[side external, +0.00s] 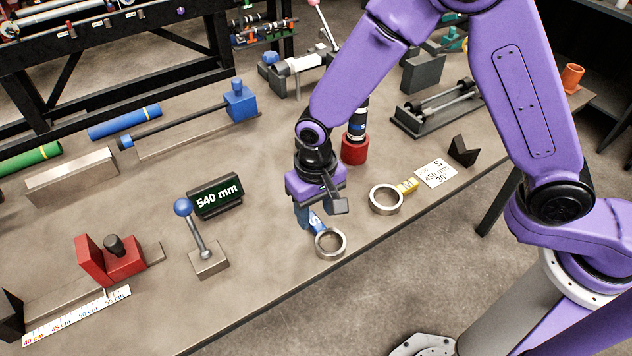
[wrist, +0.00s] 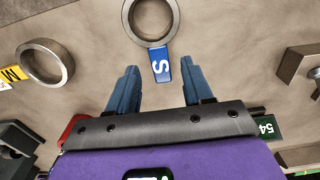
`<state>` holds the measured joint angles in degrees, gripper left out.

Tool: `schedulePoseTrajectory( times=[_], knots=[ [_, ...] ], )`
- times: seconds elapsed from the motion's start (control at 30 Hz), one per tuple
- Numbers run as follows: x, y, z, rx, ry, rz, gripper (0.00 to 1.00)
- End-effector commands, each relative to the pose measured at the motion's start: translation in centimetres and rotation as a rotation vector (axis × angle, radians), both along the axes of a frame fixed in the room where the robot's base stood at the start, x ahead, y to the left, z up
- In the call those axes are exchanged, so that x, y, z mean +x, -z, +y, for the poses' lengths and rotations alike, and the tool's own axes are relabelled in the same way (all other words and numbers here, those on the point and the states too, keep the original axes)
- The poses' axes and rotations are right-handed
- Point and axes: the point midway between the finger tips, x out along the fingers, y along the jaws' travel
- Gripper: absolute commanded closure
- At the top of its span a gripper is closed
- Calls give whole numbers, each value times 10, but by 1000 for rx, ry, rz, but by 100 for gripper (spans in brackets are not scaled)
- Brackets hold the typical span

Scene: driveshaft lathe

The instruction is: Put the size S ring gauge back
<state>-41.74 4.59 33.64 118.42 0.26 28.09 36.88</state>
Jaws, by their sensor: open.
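The size S ring gauge is a steel ring (side external: 330,243) with a blue tag marked S (wrist: 161,66). It lies flat on the table near the front edge, and its ring also shows at the top of the wrist view (wrist: 128,20). My gripper (wrist: 153,85) is open, its two blue fingers apart, with the blue tag in line with the gap between them, just beyond the fingertips. In the side view my gripper (side external: 308,218) is over the tag end of the gauge. I cannot tell its exact height above the table.
A second steel ring (side external: 371,200) with a yellow M tag (side external: 408,185) lies to the right. A card marked S, 450 mm (side external: 436,173) is beyond it. A 540 mm display (side external: 216,197) and a blue-knobbed lever (side external: 205,255) stand left. A red-based cylinder (side external: 355,150) stands behind.

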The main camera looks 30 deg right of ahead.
Motion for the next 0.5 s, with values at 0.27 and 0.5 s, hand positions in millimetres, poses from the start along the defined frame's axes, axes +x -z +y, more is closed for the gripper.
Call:
schedulePoseTrajectory(
  times=[0.27,0.5],
  knots=[
    [2,-56,1,4,1,-6,50],
    [1,-85,0,1,0,-2,50]
  ],
)
